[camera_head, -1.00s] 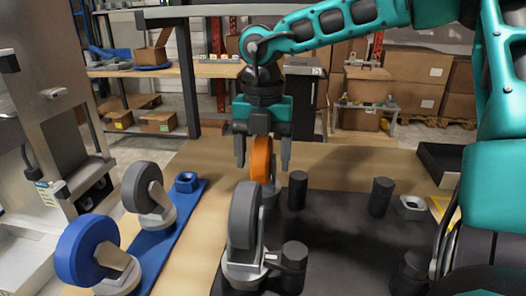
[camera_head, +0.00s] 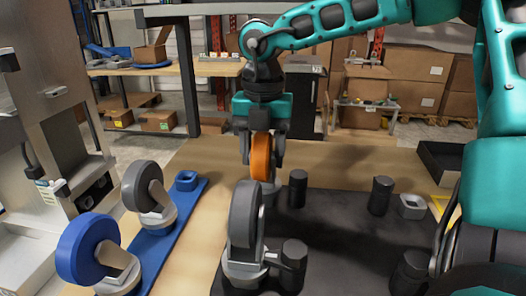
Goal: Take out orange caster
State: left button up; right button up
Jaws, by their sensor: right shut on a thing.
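The orange caster (camera_head: 261,157) stands upright at the back left of the dark mat (camera_head: 340,225), behind a grey caster (camera_head: 245,222) that hides its lower part. My right gripper (camera_head: 261,155) points down from above, and its fingers are shut on the orange wheel from both sides. I cannot tell whether the caster's base touches the mat. My left gripper is not in view.
A blue strip (camera_head: 160,240) at left carries a grey caster (camera_head: 148,190) and a blue caster (camera_head: 92,252). Several black posts, such as one right of the orange caster (camera_head: 298,188), stand on the mat. A black tray (camera_head: 440,165) lies at the back right.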

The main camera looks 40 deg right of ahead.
jog(key=shift+r+p, duration=0.85)
jog(key=shift+r, duration=1.2)
jog(key=shift+r+p, duration=1.6)
jog(key=shift+r, duration=0.8)
